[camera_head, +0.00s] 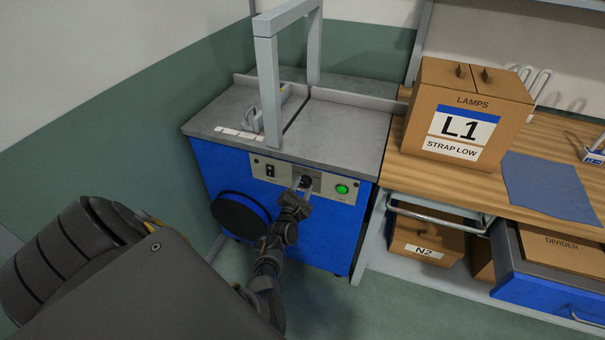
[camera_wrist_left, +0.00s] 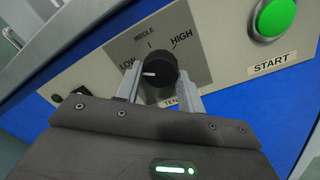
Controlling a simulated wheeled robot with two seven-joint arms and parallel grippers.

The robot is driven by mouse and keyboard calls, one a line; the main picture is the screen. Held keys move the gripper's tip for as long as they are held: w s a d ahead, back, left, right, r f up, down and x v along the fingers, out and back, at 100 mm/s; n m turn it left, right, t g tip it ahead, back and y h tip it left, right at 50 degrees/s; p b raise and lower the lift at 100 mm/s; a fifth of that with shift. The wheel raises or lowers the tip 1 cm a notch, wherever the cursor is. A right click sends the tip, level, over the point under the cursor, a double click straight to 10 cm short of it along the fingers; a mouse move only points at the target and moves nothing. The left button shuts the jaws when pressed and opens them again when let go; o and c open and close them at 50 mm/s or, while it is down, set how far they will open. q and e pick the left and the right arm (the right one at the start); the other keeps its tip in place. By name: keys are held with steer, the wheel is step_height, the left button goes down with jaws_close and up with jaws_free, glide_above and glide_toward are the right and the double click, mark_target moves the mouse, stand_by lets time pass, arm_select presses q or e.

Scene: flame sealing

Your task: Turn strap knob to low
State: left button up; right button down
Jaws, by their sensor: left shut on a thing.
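The black strap tension knob (camera_wrist_left: 158,70) sits on the grey dial plate of the strapping machine, with LOW, MIDDLE and HIGH printed around it. Its white pointer mark faces left, roughly toward LOW. My left gripper (camera_wrist_left: 158,92) is shut on the knob, with one finger on each side of it. In the head view my left gripper (camera_head: 303,185) meets the control panel (camera_head: 262,178) on the machine's blue front, and its fingers partly hide the knob. My right gripper is not in view.
A green START button (camera_head: 342,189) is right of the knob, and a black switch (camera_head: 270,170) is left of it. A grey arch (camera_head: 268,80) stands on the machine top. A carton marked L1, STRAP LOW (camera_head: 462,125) stands on the wooden bench to the right.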

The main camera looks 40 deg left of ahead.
arm_select(q)
steer(key=o, duration=1)
steer(key=shift+c, duration=0.2)
steer(key=shift+s+d, duration=0.1)
steer(key=shift+s, duration=0.15)
steer(key=p+v, duration=0.5)
steer(key=v, duration=0.5)
steer(key=shift+s+f, duration=0.1)
